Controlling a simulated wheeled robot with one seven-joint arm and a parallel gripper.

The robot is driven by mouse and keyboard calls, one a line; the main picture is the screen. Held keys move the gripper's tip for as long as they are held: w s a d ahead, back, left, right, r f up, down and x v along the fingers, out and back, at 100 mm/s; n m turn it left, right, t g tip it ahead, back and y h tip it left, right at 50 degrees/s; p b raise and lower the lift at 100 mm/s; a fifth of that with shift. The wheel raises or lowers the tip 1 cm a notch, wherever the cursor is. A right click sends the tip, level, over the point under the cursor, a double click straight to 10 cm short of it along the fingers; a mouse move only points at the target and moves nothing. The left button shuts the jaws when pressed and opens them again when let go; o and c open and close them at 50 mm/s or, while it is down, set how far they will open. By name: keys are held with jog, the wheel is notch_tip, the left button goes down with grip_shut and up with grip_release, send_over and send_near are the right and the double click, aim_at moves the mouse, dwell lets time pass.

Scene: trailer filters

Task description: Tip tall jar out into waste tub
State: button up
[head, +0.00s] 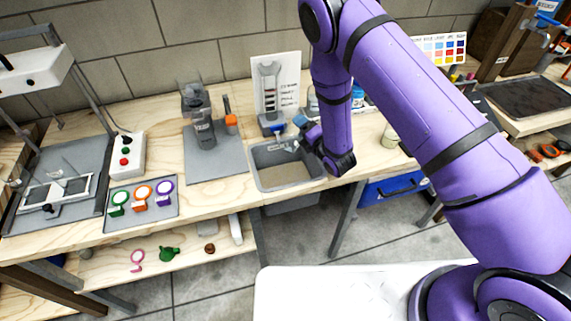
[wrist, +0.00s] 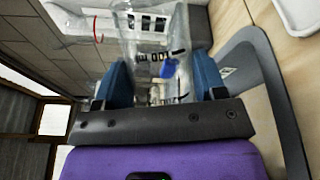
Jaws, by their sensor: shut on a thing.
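The waste tub (head: 262,183) is a grey open basin at the middle of the bench, with a sandy-coloured floor. Its grey rim also appears at the right of the wrist view (wrist: 262,62). My gripper (head: 300,127) is over the tub's back right part. In the wrist view, its two blue fingers (wrist: 163,82) are shut on a clear jar (wrist: 145,42) with black markings and a blue patch. The jar is hard to make out in the head view. Its contents and exact tilt cannot be told.
A white panel (head: 290,80) with a dark column picture stands behind the tub. A grey stand with a dark device (head: 203,135) is to the left, beside a mat of coloured rings (head: 140,197). A blue drawer (head: 395,188) is below right. My arm hides bench behind it.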

aim_at(298, 131)
jog(key=shift+s+a+r+n+t+y, duration=0.25)
jog(key=shift+s+r+n, duration=0.15)
jog(key=shift+n, duration=0.2)
jog(key=shift+s+a+r+n+t+y, duration=0.15)
jog(key=shift+s+r+n+t, duration=0.15)
jog(key=shift+n, duration=0.3)
dwell(0.9)
jog(key=shift+s+a+r+n+t+y+p, duration=0.25)
jog(key=shift+s+r+n, duration=0.1)
jog(key=shift+n, duration=0.25)
jog(key=shift+s+a+r+n+t+y+p, duration=0.15)
jog(key=shift+s+r+n+p, duration=0.15)
jog(key=shift+n, duration=0.3)
dwell(0.9)
dwell(0.8)
